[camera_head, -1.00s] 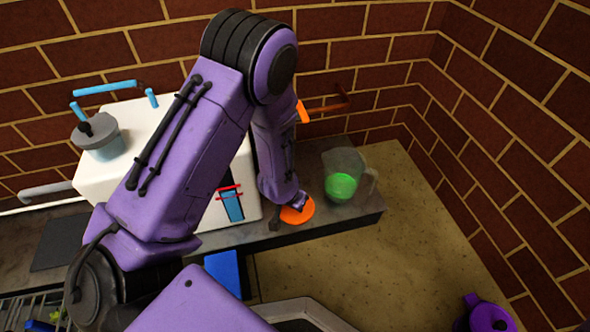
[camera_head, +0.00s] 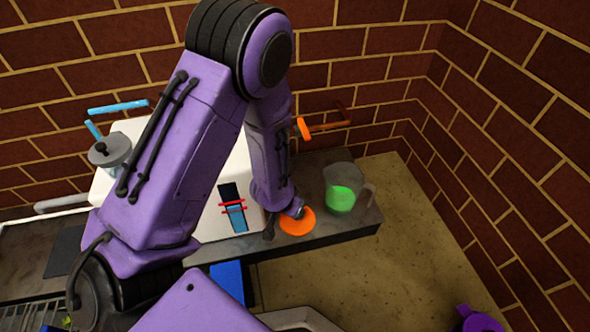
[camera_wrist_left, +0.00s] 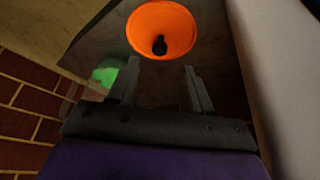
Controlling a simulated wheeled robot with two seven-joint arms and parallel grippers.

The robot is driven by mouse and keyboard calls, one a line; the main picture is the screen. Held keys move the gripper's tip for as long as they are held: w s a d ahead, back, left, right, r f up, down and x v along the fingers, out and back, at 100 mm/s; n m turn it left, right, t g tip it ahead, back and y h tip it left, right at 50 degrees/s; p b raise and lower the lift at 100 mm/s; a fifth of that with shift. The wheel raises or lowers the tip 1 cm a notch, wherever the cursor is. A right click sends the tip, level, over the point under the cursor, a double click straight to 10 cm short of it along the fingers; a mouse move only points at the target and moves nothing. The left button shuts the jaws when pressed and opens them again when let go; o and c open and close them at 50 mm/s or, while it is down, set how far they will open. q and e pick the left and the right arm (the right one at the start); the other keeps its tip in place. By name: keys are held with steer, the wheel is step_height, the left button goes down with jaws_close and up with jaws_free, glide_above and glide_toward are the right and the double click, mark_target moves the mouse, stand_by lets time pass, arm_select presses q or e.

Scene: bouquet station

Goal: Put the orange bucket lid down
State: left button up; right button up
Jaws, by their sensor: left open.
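The orange bucket lid (camera_head: 297,226) lies on the dark counter, between the white box and the clear jug in the head view. In the left wrist view the round orange lid (camera_wrist_left: 147,20) shows a dark knob near its lower edge. My left gripper (camera_wrist_left: 157,78) is open, its two fingertips short of the knob with nothing between them. In the head view the left hand is just at the lid's upper edge, partly hidden by my arm. My right gripper is not in view.
A clear jug with green contents (camera_head: 341,198) stands right of the lid. A white box (camera_head: 215,215) stands left, with a grey-lidded container (camera_head: 109,152) on top. An orange-brown rack (camera_head: 325,122) is on the brick wall behind. The dark counter (camera_head: 335,234) has bare room at its front right.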

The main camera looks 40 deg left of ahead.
arm_select(q)
steer(key=p+v, duration=0.2)
steer(key=v, duration=0.2)
steer(key=s+f+g, duration=0.2)
steer(key=s+f, duration=0.1)
steer(key=s, duration=0.5)
steer(key=s+a+f+n+g, duration=0.1)
steer(key=s+f+g, duration=0.1)
steer(key=s, duration=0.6)
steer(key=s+f+g, duration=0.2)
steer(key=s+f, duration=0.2)
steer(key=s, duration=0.4)
steer(key=shift+s+a+f+n+y, duration=0.15)
steer(key=shift+s+f+n+y, duration=0.15)
steer(key=shift+s+f, duration=0.1)
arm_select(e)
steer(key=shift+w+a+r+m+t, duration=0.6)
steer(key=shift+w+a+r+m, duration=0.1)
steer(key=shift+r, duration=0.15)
arm_select(q)
steer(key=shift+w, duration=0.1)
